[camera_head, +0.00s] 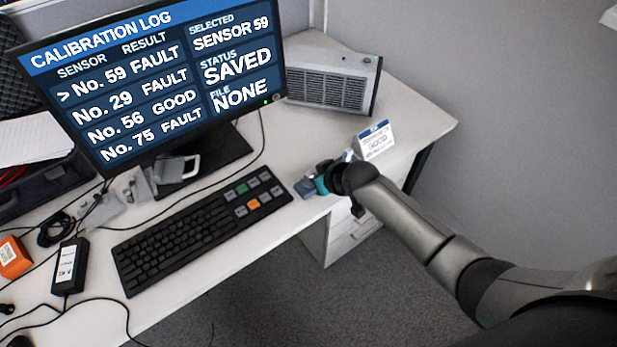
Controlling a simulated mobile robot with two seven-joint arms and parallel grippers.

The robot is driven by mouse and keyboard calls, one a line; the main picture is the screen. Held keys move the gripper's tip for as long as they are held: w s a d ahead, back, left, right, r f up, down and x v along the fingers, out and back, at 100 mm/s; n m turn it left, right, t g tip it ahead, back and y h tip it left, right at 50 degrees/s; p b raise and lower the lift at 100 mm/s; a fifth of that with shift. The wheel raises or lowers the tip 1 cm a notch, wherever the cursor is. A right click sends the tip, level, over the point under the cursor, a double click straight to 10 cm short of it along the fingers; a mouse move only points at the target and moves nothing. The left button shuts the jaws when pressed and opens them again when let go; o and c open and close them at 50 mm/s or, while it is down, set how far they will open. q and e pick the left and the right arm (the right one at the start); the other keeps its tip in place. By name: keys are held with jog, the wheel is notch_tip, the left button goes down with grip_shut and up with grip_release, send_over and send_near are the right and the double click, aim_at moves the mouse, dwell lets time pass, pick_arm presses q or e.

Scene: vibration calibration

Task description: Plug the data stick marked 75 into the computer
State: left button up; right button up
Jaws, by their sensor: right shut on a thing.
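My right arm comes in from the lower right, and my right gripper (326,178) is at the desk's right front edge, right of the keyboard. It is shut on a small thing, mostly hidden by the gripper. I cannot tell whether this is the data stick marked 75; no such marking is readable. A small blue-grey item (305,188) lies on the desk just left of the gripper. The computer (333,79), a grey box with a grille, stands at the back right. The monitor (160,80) lists No. 75 as FAULT, with Sensor 59 selected, SAVED, file NONE. My left gripper is not in view.
A white card (374,140) stands just beyond the gripper; its small print is unclear. The black keyboard (190,232) lies in front of the monitor. Cables, a black adapter (69,266) and an orange box (13,258) are at left. Desk between computer and card is clear.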

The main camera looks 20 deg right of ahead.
grip_shut()
jog(key=shift+r+p, duration=0.8)
jog(key=shift+p, duration=0.5)
dwell(1.0)
jog(key=shift+r+p, duration=1.75)
jog(key=shift+p, duration=0.25)
